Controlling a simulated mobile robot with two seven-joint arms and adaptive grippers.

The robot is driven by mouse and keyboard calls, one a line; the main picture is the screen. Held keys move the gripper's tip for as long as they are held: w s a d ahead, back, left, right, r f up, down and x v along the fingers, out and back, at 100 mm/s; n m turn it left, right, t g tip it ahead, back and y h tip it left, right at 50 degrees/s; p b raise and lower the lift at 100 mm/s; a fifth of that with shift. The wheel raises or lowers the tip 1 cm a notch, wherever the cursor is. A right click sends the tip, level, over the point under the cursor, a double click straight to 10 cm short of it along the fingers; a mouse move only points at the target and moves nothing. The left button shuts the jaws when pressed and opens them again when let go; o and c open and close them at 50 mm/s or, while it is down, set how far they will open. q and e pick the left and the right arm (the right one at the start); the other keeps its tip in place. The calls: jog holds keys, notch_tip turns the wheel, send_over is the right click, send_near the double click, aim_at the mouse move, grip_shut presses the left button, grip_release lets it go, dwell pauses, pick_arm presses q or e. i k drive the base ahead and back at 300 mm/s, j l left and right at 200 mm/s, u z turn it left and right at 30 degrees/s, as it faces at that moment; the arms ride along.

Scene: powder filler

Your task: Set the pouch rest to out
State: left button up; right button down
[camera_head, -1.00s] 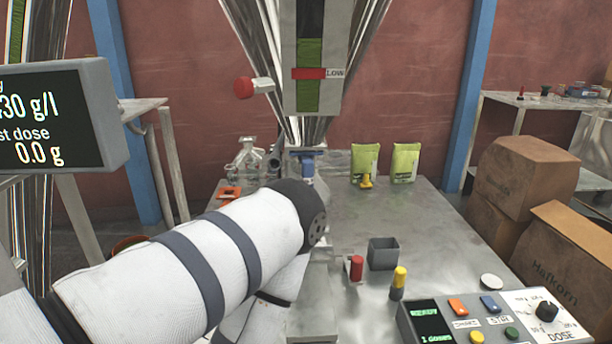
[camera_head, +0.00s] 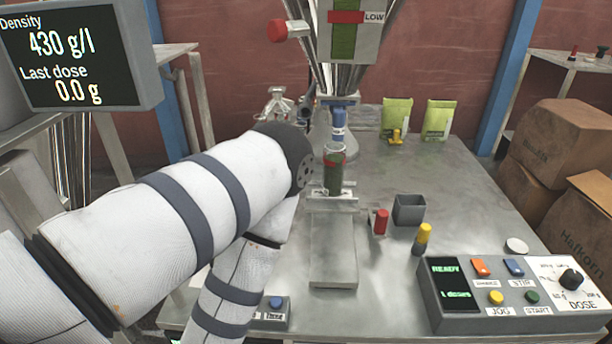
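I take the pouch rest to be the small metal platform (camera_head: 333,202) under the filler spout (camera_head: 339,125). It sits at the far end of a flat metal rail (camera_head: 333,262) that runs toward me. A clear tube with dark green contents and a red band (camera_head: 334,170) stands between spout and platform. A red-capped knob (camera_head: 380,221) stands just right of the platform. My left arm crosses the left half, its elbow left of the platform and its lower part going down out of frame. Neither gripper shows.
A grey open box (camera_head: 408,209) and a yellow-topped post (camera_head: 422,238) stand on the metal table (camera_head: 460,205). The control panel (camera_head: 515,295) is at front right. A small box with a blue button (camera_head: 276,303) is beside my forearm. Two green pouches (camera_head: 397,117) stand behind.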

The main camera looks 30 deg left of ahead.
aim_at(315, 201)
jog(key=u, duration=0.85)
